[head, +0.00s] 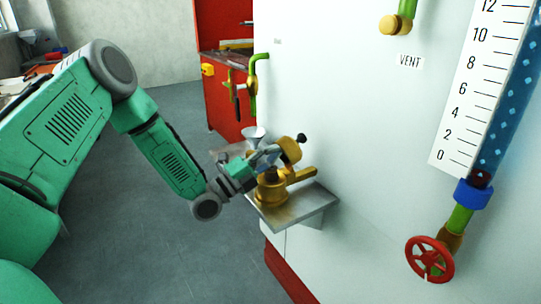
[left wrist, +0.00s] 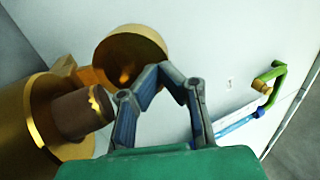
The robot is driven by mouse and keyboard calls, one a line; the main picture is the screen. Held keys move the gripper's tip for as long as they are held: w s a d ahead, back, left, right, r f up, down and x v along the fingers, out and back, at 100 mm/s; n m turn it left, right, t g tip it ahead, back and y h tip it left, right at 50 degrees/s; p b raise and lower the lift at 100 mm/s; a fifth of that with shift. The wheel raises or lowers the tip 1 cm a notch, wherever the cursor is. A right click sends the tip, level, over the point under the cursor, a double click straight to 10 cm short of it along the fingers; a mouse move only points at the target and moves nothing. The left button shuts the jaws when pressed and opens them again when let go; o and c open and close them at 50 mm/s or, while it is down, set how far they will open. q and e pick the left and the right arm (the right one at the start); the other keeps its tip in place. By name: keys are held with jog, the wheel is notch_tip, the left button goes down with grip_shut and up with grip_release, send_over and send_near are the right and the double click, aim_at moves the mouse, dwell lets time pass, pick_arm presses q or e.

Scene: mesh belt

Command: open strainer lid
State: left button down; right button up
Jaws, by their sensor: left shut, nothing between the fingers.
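The brass strainer body (head: 270,187) stands on a small metal shelf (head: 318,204) fixed to the white wall; a spout-like brass arm points right. Its lid (head: 290,151), brass with a black knob, stands tilted up above the body. In the left wrist view the lid (left wrist: 130,42) shows its hollow side, apart from the body's round flange (left wrist: 42,112). A brown cylinder (left wrist: 80,115) with a gold rim stands out of the flange. My left gripper (head: 272,156) is shut and empty, close beside the lid; its fingers (left wrist: 158,74) overlap the lid's edge in view, contact unclear.
A grey funnel (head: 254,133) stands behind the gripper on the shelf. A green pipe with a valve (head: 254,84) is on the wall behind. A red handwheel (head: 429,259) and gauge (head: 480,80) are at right. The floor at left is clear.

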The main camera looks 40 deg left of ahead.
aim_at(284, 142)
pick_arm(q)
jog(key=w+g+p, duration=0.1)
jog(key=p, duration=0.1)
jog(key=w+d+r+g+y+p, duration=0.1)
jog(key=p, duration=0.2)
jog(key=w+r+g+p, duration=0.1)
jog(key=g+p, duration=0.1)
jog(key=shift+d+r, duration=0.15)
jog(key=shift+d, duration=0.1)
jog(key=shift+w+d+f+g+y+p, duration=0.1)
jog(key=shift+w+f+g+y+p, duration=0.2)
jog(key=shift+g+y+p, duration=0.15)
jog(key=shift+a, duration=0.2)
